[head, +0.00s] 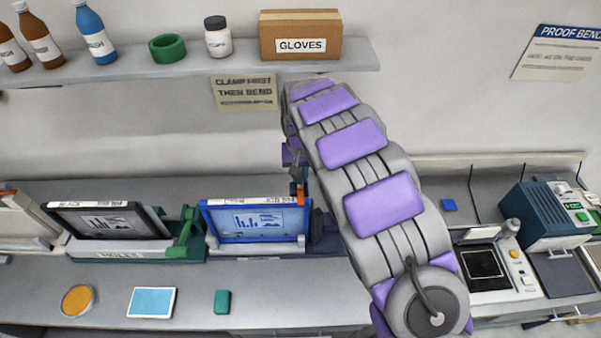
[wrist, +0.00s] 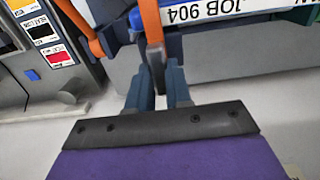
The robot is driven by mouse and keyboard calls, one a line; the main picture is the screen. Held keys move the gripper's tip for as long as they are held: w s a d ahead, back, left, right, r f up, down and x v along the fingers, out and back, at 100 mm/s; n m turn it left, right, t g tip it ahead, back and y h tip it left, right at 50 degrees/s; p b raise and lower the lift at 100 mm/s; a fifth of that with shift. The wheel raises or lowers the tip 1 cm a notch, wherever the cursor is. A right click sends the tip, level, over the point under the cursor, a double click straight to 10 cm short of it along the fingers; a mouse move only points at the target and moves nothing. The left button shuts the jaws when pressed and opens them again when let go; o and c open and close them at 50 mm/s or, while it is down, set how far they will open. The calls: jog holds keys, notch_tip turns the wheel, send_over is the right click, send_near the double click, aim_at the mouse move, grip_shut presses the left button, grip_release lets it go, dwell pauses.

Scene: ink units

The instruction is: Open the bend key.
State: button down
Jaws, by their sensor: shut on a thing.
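The blue clamp unit (head: 258,222) stands on the bench, with a white label strip on its top edge. That label (wrist: 225,10) reads JOB 904 upside down in the wrist view. An orange lever with a grey end, which I take for the bend key (wrist: 151,22), is beside the label. It also shows at the unit's right side in the head view (head: 300,192). My gripper (wrist: 157,76) is shut on the lever's grey end. In the head view my arm largely hides the gripper. No label on the lever is legible.
A green-levered unit (head: 187,235) stands to the left. A blue card (head: 151,302), green block (head: 222,302) and orange disc (head: 77,300) lie at the front. A shelf (head: 180,73) with bottles and a GLOVES box (head: 300,36) is above. Machines (head: 483,268) stand right.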

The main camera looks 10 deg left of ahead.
jog(key=shift+m, duration=0.3)
jog(key=m+b, duration=0.2)
jog(key=m, duration=0.1)
jog(key=m+b, duration=0.1)
jog(key=m, duration=0.4)
jog(key=shift+r+m, duration=0.1)
jog(key=shift+m, duration=0.3)
jog(key=m, duration=0.4)
jog(key=shift+r, duration=0.1)
jog(key=shift+m, duration=2.2)
jog(key=shift+w+r, duration=0.1)
jog(key=shift+r, duration=0.05)
jog(key=c, duration=1.3)
grip_release()
jog(key=shift+a, duration=0.1)
jog(key=shift+o, duration=1.3)
jog(key=shift+a+f, duration=0.1)
jog(key=shift+f, duration=0.2)
